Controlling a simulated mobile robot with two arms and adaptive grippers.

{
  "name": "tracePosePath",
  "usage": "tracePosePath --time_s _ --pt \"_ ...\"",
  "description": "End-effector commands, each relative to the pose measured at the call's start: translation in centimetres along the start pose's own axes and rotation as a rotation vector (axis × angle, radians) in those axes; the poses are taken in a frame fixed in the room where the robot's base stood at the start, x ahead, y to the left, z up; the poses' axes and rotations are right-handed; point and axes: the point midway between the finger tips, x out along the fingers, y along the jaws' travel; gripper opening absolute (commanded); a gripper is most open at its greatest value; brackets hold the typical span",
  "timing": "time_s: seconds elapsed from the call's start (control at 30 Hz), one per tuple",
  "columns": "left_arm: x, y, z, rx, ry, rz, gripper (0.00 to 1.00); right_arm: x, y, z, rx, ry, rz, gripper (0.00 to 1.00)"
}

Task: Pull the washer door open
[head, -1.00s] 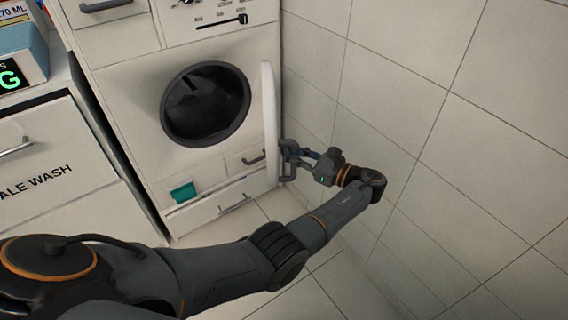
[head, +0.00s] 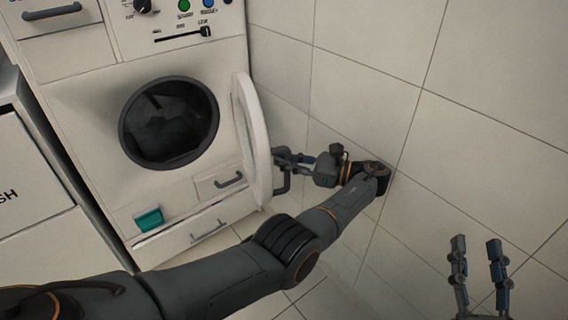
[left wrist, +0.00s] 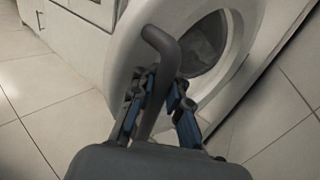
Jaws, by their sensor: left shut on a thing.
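The white washer door (head: 249,130) stands swung out to the right of the washer's dark round opening (head: 170,122). Its grey bar handle (head: 284,183) is on the far right side of the door. My left gripper (head: 283,160) is shut on this handle. In the left wrist view the handle (left wrist: 165,45) rises between the fingers of the left gripper (left wrist: 160,92), with the round door (left wrist: 128,55) behind it. My right gripper (head: 477,243) is at the lower right of the head view, fingers apart and empty, away from the door.
A tiled wall (head: 390,90) stands close on the right, near my left wrist. Tiled floor shows beneath my arm.

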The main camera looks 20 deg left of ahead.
Motion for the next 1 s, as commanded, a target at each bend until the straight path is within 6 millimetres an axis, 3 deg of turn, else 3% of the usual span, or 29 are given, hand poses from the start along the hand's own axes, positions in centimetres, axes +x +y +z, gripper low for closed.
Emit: tracePosePath --time_s 0.03,0.47,0.5,0.6,1.0 --pt "-0.53 0.45 -0.72 0.017 0.011 0.004 0.0 -0.01 -0.04 -0.1 0.001 0.011 -0.001 0.4" --pt "-0.54 0.46 -0.63 0.016 0.011 0.006 0.0 0.01 -0.07 -0.44 0.001 0.027 -0.001 0.4" --pt "-0.55 0.46 -0.63 0.016 0.011 0.006 0.2 0.01 -0.07 -0.44 0.001 0.027 -0.001 0.4" --pt "-0.51 0.4 -0.56 0.014 0.01 0.005 0.39 0.02 -0.07 -0.44 0.001 0.027 -0.001 0.4" --pt "-0.32 0.16 0.22 0.002 0.006 0.003 0.39 0.0 -0.08 -0.4 0.001 0.024 -0.002 0.4"
